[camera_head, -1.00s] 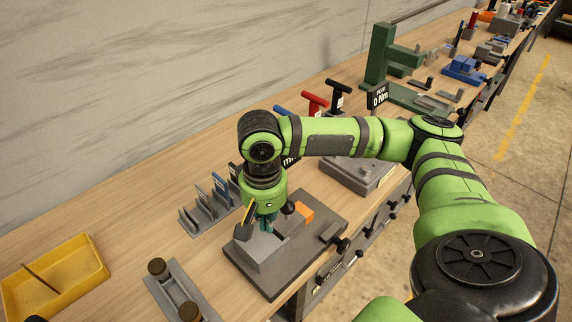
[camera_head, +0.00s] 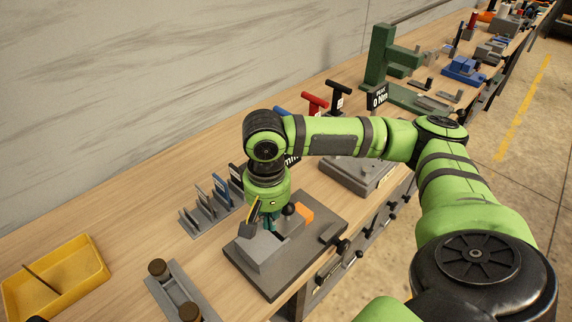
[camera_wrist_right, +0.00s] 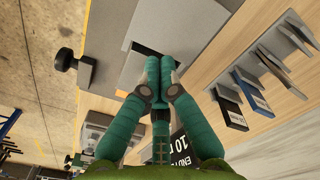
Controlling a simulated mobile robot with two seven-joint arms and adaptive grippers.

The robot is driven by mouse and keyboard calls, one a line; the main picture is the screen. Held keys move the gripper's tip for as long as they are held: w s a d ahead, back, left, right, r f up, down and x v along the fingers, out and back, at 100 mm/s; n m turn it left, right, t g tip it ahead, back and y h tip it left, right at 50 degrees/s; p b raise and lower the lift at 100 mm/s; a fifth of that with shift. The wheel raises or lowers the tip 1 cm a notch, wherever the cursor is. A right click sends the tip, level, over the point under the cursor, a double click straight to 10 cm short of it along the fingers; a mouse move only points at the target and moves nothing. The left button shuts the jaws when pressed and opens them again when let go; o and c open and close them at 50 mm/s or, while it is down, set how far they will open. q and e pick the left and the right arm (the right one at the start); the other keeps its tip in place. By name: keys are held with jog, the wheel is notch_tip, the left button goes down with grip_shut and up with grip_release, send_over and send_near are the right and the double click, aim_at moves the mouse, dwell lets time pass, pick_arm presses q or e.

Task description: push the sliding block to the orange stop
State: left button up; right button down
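The sliding block looks to be the light grey block (camera_head: 262,252) on a dark grey base plate (camera_head: 318,238) at the bench's front edge. The orange stop (camera_head: 304,213) is on the same plate, farther back and to the right, partly hidden behind a dark knob. My right gripper (camera_head: 271,222) points down at the block's far side, between block and stop. Its teal fingers are together in the right wrist view (camera_wrist_right: 159,68), with nothing seen between them. I cannot tell whether they touch the block. My left gripper is not in view.
A rack of upright plates (camera_head: 212,202) stands behind the fixture. A yellow tray (camera_head: 85,286) and a grey holder with brown-topped knobs (camera_head: 180,292) are to the left. A grey fixture (camera_head: 352,176) lies to the right under my forearm.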

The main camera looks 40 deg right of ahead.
jog(key=shift+w+d+p, duration=0.1)
jog(key=shift+d+p, duration=0.3)
jog(key=shift+d, duration=0.7)
jog(key=shift+w+d+r, duration=0.1)
jog(key=shift+d, duration=0.1)
dwell(0.6)
jog(key=shift+a, duration=0.1)
jog(key=shift+a+p, duration=0.5)
jog(key=shift+p, duration=0.3)
jog(key=shift+a, duration=0.45)
notch_tip(320, 180, up, 8)
jog(key=p, duration=1)
jog(key=shift+s, duration=0.2)
